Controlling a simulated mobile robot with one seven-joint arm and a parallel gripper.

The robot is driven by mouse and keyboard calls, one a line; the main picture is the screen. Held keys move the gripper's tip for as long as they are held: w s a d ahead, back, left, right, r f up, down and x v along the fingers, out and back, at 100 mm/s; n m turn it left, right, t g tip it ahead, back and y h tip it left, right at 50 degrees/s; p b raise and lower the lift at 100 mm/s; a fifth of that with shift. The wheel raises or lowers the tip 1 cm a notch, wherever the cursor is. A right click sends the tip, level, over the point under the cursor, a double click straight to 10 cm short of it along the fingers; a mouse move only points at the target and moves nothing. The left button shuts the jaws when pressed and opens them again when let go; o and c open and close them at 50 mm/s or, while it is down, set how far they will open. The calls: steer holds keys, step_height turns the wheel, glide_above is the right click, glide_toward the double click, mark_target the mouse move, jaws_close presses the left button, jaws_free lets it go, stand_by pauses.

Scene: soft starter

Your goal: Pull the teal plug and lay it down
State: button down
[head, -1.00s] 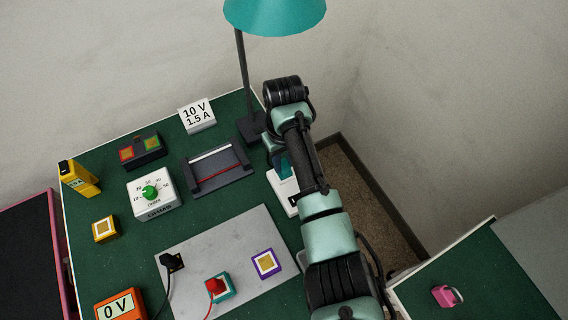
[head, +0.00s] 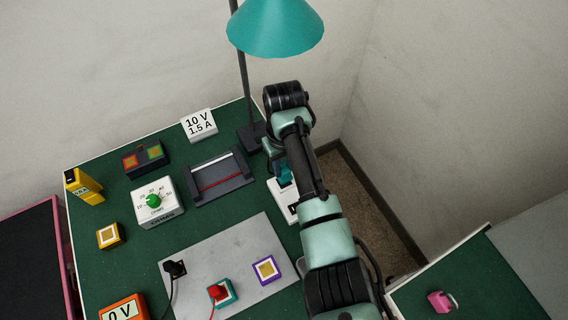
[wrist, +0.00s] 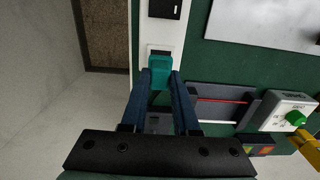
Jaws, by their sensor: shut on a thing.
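The teal plug (wrist: 159,68) is between the fingertips of my gripper (wrist: 160,76) in the wrist view, and the gripper is shut on it. The plug is at a white socket strip (wrist: 143,42), over or in one of its outlets; I cannot tell whether its pins are inside. In the head view the plug (head: 285,176) shows beside my arm, above the strip (head: 279,192). My arm hides part of the strip and most of the gripper there.
A black tray with a red line (head: 222,187) lies left of the strip. A dial box (head: 157,203), a grey plate (head: 225,250) with small blocks, and a lamp (head: 275,27) stand nearby. Bare green bench top lies between them. A wall is behind.

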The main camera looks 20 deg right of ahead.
steer(key=shift+r+p, duration=1.7)
steer(key=shift+r, duration=0.2)
steer(key=shift+f, duration=0.1)
